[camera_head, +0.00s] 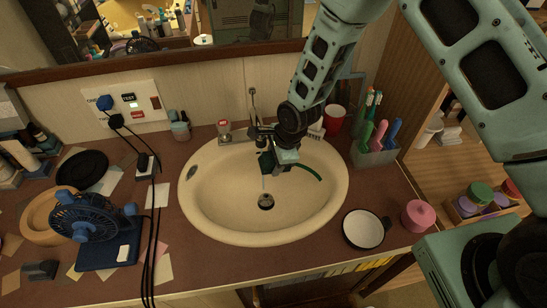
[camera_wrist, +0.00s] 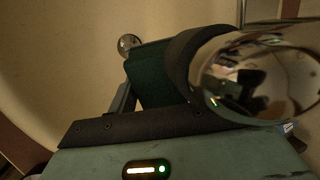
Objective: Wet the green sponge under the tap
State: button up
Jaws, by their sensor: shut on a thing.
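My gripper (camera_head: 284,157) is over the back half of the white oval sink basin (camera_head: 225,208), close to the tap (camera_head: 258,133). It is shut on the dark green sponge (camera_wrist: 155,78), which shows between the fingers in the wrist view. In the head view the sponge (camera_head: 265,163) is small, dark and partly hidden by my gripper. The tap's rounded chrome part (camera_wrist: 255,75) fills the right of the wrist view, very near the sponge; I cannot tell whether they touch. A faint thin line below the sponge may be water. The drain (camera_head: 266,201) lies below.
A red-topped tap handle (camera_head: 224,131) stands on the back left rim. A red cup (camera_head: 335,119) and a toothbrush holder (camera_head: 374,152) stand right of the sink. A blue fan (camera_head: 90,222) and black cables are left.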

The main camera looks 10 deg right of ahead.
jog(key=shift+s+d, duration=0.3)
jog(key=shift+s, duration=0.6)
jog(key=shift+s+d, duration=0.3)
jog(key=shift+s, duration=0.6)
jog(key=s+d+r+p, duration=0.1)
jog(key=s+r+p, duration=0.3)
jog(key=s+r, duration=0.1)
jog(key=shift+s+d, duration=0.35)
jog(key=shift+s, duration=0.1)
dwell(0.7)
